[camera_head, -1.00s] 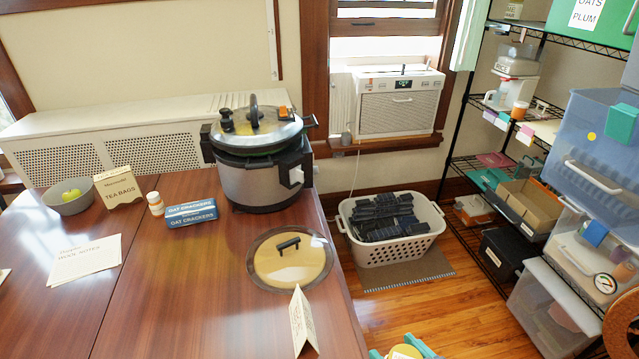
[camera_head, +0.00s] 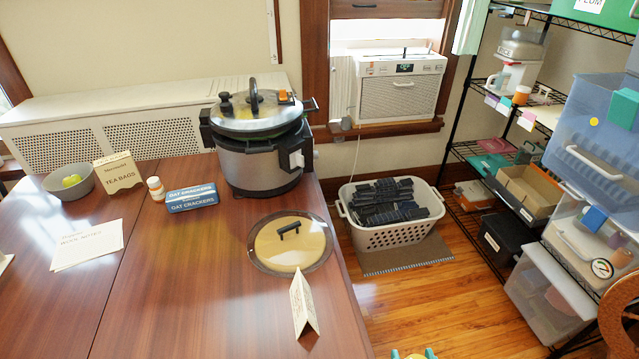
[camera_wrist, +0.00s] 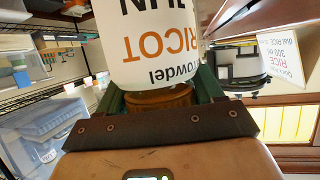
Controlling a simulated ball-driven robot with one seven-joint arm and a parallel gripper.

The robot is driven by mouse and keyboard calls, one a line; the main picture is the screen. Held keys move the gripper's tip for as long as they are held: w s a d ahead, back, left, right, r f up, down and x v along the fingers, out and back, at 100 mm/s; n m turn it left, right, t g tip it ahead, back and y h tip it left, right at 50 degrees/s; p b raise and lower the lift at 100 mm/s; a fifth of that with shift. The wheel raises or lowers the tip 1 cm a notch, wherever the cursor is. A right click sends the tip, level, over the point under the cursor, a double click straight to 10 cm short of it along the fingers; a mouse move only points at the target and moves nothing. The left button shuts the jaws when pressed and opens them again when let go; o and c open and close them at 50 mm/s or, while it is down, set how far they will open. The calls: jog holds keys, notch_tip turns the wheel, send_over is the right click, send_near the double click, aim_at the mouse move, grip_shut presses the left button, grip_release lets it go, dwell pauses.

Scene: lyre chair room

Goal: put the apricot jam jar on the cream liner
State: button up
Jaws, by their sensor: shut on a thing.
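The apricot jam jar (camera_wrist: 152,58) fills the upper middle of the wrist view. Its white label with orange letters appears upside down, and amber glass shows below it. My gripper (camera_wrist: 160,92) is shut on it, with green fingers on both sides. In the head view only the tips of my gripper (camera_head: 414,354) show at the bottom edge, with a bit of yellow between them. A cream sheet (camera_head: 546,114), which looks like the cream liner, lies on the middle shelf of the wire rack at the right, beside an orange jar (camera_head: 522,95).
The wooden table (camera_head: 190,285) fills the left, with a pot (camera_head: 258,160), a lid (camera_head: 290,245) and a folded card (camera_head: 303,305) near its right edge. A laundry basket (camera_head: 390,236) stands on the floor. Clear bins (camera_head: 590,150) stack at the right. Open floor lies between.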

notch_tip(320, 180, up, 8)
jog(key=p, duration=0.4)
jog(key=shift+f+p, duration=0.25)
jog(key=shift+p, duration=0.15)
notch_tip(320, 180, down, 8)
jog(key=b, duration=0.5)
jog(key=shift+r, duration=0.25)
notch_tip(320, 180, up, 8)
jog(key=p, duration=0.5)
jog(key=shift+f, duration=0.25)
jog(key=shift+f+b, duration=2.6)
jog(key=shift+f, duration=1.15)
notch_tip(320, 180, up, 8)
jog(key=p, duration=0.5)
jog(key=shift+f, duration=0.15)
notch_tip(320, 180, down, 8)
jog(key=b, duration=0.5)
notch_tip(320, 180, up, 7)
jog(key=p, duration=0.4)
jog(key=shift+f+b, duration=2.05)
jog(key=shift+f, duration=1.4)
